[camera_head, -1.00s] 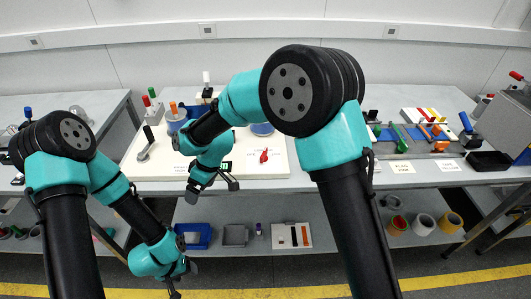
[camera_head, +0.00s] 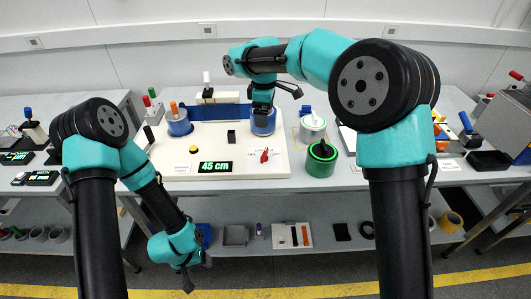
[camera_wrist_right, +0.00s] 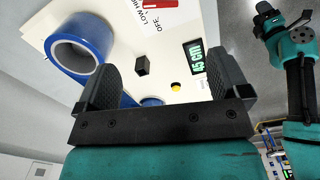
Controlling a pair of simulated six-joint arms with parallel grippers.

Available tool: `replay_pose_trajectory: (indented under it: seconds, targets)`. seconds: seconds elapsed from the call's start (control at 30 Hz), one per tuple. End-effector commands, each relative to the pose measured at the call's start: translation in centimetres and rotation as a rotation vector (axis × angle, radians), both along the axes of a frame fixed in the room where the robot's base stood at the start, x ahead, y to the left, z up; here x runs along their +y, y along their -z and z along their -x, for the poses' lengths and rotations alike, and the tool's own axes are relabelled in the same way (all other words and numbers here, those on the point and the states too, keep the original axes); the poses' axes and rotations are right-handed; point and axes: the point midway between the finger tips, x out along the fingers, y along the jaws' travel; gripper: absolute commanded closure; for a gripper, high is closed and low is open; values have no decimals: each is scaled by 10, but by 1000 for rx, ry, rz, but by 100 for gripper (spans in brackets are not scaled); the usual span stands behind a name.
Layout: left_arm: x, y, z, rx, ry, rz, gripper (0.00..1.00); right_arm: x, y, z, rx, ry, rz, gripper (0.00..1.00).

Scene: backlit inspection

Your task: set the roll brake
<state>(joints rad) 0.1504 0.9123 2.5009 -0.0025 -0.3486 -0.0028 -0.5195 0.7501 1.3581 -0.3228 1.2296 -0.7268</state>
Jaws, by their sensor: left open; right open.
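A white board machine (camera_head: 185,165) lies on the bench. Its red lever (camera_head: 264,155) sits at the front right; in the right wrist view the lever (camera_wrist_right: 160,3) is cut by the top edge, beside printing that reads OFF, LOW, HIGH. A blue roll (camera_head: 263,127) stands behind the lever; it also shows in the right wrist view (camera_wrist_right: 62,47). A display (camera_head: 214,167) reads 45 cm. My right gripper (camera_wrist_right: 163,58) is open and empty above the board, near the right blue roll, apart from the lever. My left gripper (camera_head: 194,274) is open and low, in front of the bench.
A second blue roll (camera_head: 179,124) stands at the board's left. A black block (camera_head: 231,136) and yellow button (camera_head: 193,149) are on the board. The lower shelf holds bins.

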Motion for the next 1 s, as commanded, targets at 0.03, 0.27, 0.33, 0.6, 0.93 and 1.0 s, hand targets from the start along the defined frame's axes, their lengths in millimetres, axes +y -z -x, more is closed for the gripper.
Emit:
replay_pose_trajectory:
  seconds: [0.03, 0.27, 0.33, 0.6, 0.93, 1.0]
  targets:
    - [0, 0, 0, 0, 0, 0, 40, 0, 2, 0, 1, 0, 0, 6]
    - [0, 0, 0, 0, 0, 0, 40, 0, 23, 0, 3, 1, 0, 6]
    - [0, 0, 0, 0, 0, 0, 40, 0, 34, 1, 4, 1, 0, 6]
    - [0, 0, 0, 0, 0, 0, 40, 0, 80, 1, 3, 0, 0, 6]
    - [0, 0, 0, 0, 0, 0, 40, 0, 136, 1, 4, 0, 1, 6]
    - [0, 0, 0, 0, 0, 0, 40, 0, 147, 1, 3, 0, -1, 6]
